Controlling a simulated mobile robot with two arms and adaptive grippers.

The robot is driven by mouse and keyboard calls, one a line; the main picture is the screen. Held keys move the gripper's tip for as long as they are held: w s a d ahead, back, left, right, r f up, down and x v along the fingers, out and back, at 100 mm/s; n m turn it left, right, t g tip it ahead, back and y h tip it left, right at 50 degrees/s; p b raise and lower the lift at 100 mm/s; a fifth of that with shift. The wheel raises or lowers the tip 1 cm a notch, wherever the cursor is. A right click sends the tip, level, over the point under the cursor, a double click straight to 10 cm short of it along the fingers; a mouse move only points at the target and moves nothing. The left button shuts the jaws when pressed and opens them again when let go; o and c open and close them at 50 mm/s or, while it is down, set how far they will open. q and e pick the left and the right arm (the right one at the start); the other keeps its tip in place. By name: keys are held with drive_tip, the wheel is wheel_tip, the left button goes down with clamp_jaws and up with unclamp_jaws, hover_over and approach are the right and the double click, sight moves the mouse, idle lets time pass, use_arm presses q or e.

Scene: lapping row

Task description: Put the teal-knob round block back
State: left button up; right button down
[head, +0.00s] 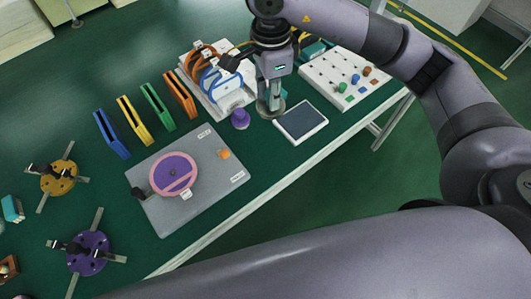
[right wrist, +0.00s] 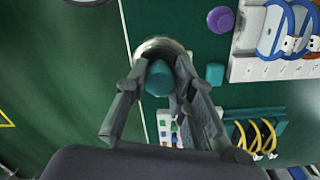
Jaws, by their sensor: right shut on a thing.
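The teal-knob round block is a grey metal disc (head: 271,108) with a teal knob (right wrist: 158,78) on top. My right gripper (head: 271,92) is shut on the knob, and in the right wrist view the fingers (right wrist: 159,76) stand on either side of it. In the head view the disc hangs below the fingers, between a purple-knobbed round piece (head: 240,118) and a dark flat pad (head: 301,122). I cannot tell how far it is above the table. The fingers hide most of the knob in the head view. My left gripper is not in view.
A white board (head: 326,77) with several coloured knobs lies to the right. A white rack (head: 213,101) with blue and orange rings stands behind. A grey plate (head: 210,190) bears a pink-and-purple disc (head: 173,174). The table's front edge (head: 270,185) is close.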

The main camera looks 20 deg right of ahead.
drive_tip(key=shift+w+a+f+m, duration=0.15)
drive_tip(key=shift+w+a+m, duration=0.15)
drive_tip(key=shift+m, duration=0.3)
drive_tip(key=shift+w+a+f+m, duration=0.15)
drive_tip(key=shift+w+m, duration=0.1)
drive_tip(key=shift+m, duration=0.35)
drive_tip(key=shift+s+f+m, duration=0.15)
drive_tip(key=shift+f+m, duration=0.15)
drive_tip(key=shift+f, duration=0.6)
wheel_tip(320, 180, down, 18)
drive_tip(key=shift+f+p, duration=0.1)
drive_tip(key=shift+p, duration=1)
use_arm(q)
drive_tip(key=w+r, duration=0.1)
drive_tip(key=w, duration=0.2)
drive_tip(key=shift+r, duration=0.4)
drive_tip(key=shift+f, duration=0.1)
use_arm(e)
drive_tip(key=shift+f+b, duration=0.2)
drive_tip(key=shift+b, duration=0.1)
drive_tip(key=c, duration=1.4)
unclamp_jaws()
drive_tip(key=shift+r, duration=0.1)
drive_tip(key=shift+o, duration=0.2)
